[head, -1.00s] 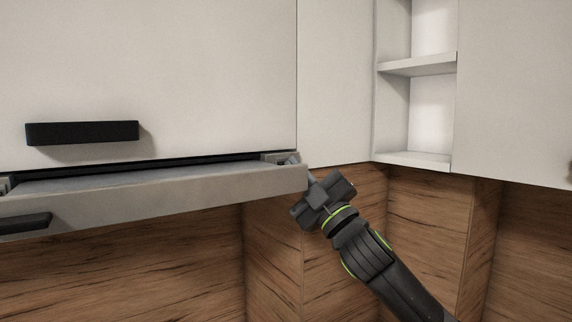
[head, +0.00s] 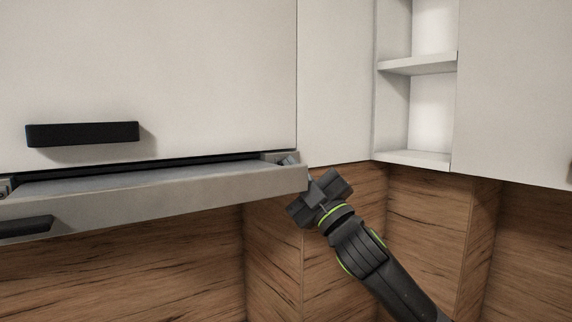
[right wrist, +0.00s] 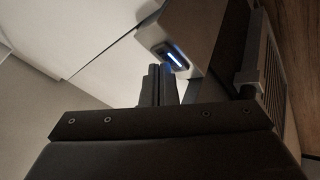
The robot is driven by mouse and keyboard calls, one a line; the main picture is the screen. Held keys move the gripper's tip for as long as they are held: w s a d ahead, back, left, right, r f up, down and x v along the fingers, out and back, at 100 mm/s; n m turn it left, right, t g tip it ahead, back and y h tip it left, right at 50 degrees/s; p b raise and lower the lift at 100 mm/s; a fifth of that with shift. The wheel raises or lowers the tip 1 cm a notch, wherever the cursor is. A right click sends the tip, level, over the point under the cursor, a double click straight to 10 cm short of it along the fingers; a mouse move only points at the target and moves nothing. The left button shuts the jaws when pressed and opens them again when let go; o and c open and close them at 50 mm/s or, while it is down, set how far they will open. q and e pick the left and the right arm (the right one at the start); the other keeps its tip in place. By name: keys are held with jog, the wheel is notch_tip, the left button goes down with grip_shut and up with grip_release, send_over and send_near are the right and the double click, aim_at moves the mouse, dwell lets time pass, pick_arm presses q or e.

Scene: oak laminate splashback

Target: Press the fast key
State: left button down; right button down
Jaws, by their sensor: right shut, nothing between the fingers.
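A pulled-out grey cooker hood (head: 160,196) sits under the white wall cabinet at the left. In the right wrist view, the hood (right wrist: 196,28) has a small dark panel with a lit bluish-white key (right wrist: 176,58) on its end face. No lettering is readable, so I cannot tell if this is the fast key. My right gripper (head: 312,180) is at the hood's right front corner. In the right wrist view its shut, empty fingertips (right wrist: 158,70) point toward the lit key and are close to it. Contact cannot be told. The key is hidden in the head view. My left gripper is not in view.
A black cabinet handle (head: 82,133) is above the hood, and another dark handle (head: 24,226) is on the hood's front. Open white shelves (head: 416,66) are at the right. The oak splashback (head: 140,270) lies behind, with free room below the hood.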

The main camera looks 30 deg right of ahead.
jog(key=shift+s+b, duration=0.35)
jog(key=shift+s, duration=0.2)
jog(key=s+b, duration=0.5)
jog(key=s, duration=0.1)
jog(key=shift+d+b, duration=0.25)
jog(key=shift+b, duration=0.05)
dwell(0.4)
